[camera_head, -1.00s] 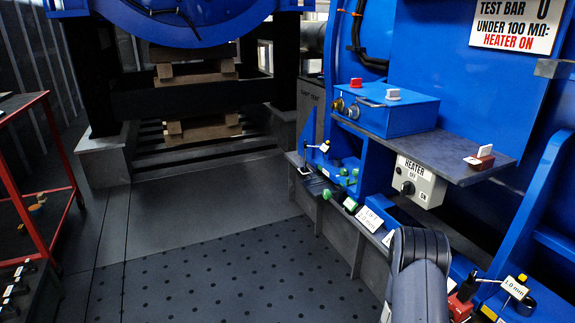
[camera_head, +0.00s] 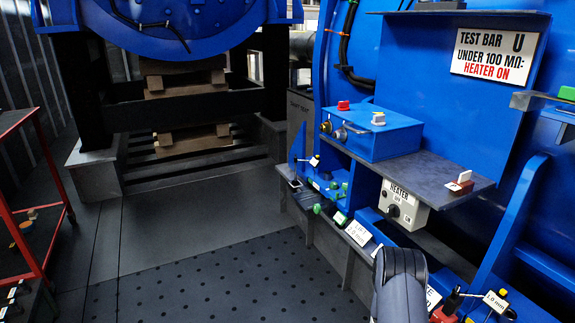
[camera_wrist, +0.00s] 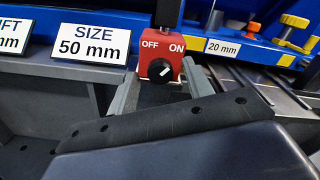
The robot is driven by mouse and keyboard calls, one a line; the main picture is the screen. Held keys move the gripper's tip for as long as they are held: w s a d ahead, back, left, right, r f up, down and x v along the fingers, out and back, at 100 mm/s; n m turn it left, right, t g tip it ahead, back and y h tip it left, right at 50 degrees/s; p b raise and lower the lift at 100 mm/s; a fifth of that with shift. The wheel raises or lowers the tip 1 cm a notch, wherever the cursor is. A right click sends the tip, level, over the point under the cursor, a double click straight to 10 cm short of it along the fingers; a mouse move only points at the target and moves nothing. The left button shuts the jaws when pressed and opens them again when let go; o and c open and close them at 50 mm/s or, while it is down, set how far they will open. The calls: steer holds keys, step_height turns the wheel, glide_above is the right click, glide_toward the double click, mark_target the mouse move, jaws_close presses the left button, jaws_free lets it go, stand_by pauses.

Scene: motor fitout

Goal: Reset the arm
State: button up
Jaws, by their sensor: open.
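In the wrist view, my gripper (camera_wrist: 160,82) is open, with one grey finger on each side of a red switch box (camera_wrist: 160,65) marked OFF and ON. The box has a round black knob (camera_wrist: 160,71) whose white mark slants up toward the ON side. I cannot tell whether the fingers touch the box. The dark wrist body hides the lower part of the view. In the head view, part of my arm (camera_head: 400,285) shows at the bottom, and the gripper is out of sight.
A blue bench with a grey shelf (camera_head: 430,170) and a heater switch box (camera_head: 403,205) stands on the right. A SIZE 50 mm sign (camera_wrist: 91,42) is left of the red box. A red-framed cart (camera_head: 40,190) is at left. The floor (camera_head: 190,235) between is clear.

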steer(key=a+n+p, duration=0.1)
steer(key=n, duration=0.1)
steer(key=s+a+n+p, duration=0.1)
steer(key=a+n+p, duration=0.1)
steer(key=n, duration=0.1)
steer(key=shift+s, duration=0.15)
stand_by(0.4)
steer(key=shift+r, duration=0.1)
